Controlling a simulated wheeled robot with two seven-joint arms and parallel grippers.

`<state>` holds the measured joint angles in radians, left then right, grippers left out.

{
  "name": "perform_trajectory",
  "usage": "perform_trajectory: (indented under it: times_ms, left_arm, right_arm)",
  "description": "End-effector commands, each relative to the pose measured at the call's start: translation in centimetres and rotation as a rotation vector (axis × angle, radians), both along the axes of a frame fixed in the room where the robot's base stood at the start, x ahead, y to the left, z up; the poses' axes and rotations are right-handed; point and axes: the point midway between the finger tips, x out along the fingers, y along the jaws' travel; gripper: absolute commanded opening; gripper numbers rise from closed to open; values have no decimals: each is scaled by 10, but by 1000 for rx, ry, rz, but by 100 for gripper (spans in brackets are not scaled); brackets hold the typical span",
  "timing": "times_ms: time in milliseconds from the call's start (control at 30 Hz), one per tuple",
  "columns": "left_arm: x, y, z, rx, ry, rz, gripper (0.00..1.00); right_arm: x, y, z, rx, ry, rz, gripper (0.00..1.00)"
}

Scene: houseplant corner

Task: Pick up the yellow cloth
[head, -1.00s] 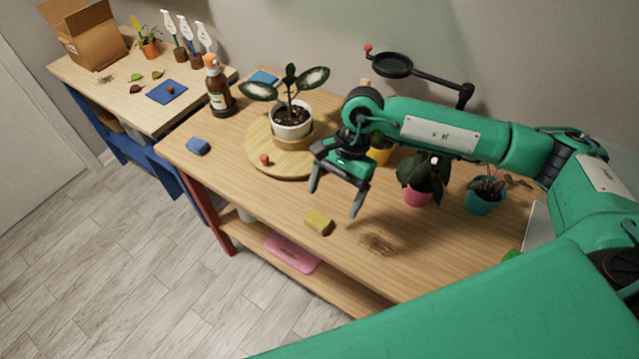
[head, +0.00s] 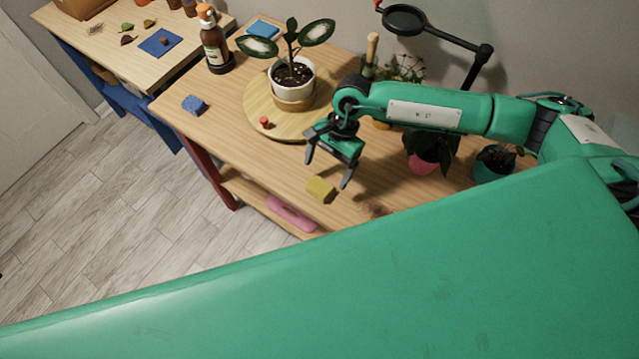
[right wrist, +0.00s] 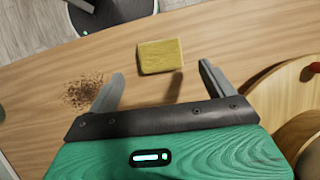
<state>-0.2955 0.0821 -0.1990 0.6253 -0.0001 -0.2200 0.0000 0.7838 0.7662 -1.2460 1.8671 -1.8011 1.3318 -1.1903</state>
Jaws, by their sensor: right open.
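The yellow cloth (head: 320,188) is a small folded block lying on the wooden table near its front edge. My right gripper (head: 328,168) is open and empty, above the table and just behind the cloth in the head view. In the right wrist view the cloth (right wrist: 160,56) lies beyond and between the two spread fingertips of my right gripper (right wrist: 160,84), not touched by them. My left gripper is not in view.
A round wooden board (head: 257,112) with a white potted plant (head: 292,82) stands left of my right gripper. A blue sponge (head: 194,104) lies further left. A pink pot (head: 422,163) and a teal pot (head: 490,168) stand to the right. Soil (right wrist: 82,91) is spilled near the cloth.

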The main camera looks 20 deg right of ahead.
Motion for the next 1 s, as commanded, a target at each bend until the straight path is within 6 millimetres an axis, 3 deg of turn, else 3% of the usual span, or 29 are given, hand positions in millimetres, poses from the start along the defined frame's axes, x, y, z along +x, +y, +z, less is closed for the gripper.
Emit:
perform_trajectory:
  times_ms: [300, 467, 667, 700, 933, 1000]
  left_arm:
    - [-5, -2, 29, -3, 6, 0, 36]
    - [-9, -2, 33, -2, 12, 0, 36]
    - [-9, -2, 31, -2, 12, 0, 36]
    - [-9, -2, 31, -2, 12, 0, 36]
    - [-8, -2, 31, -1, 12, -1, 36]
    - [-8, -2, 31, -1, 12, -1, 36]
  right_arm:
    - [-9, 15, -28, 1, 5, -1, 85]
    - [-11, 18, -43, 0, 1, 0, 85]
    - [-11, 19, -45, 0, 0, 0, 85]
    - [-11, 19, -45, 0, 0, 0, 84]
    - [-11, 19, -44, 0, 0, 0, 38]
    - [-11, 19, -44, 0, 0, 0, 38]
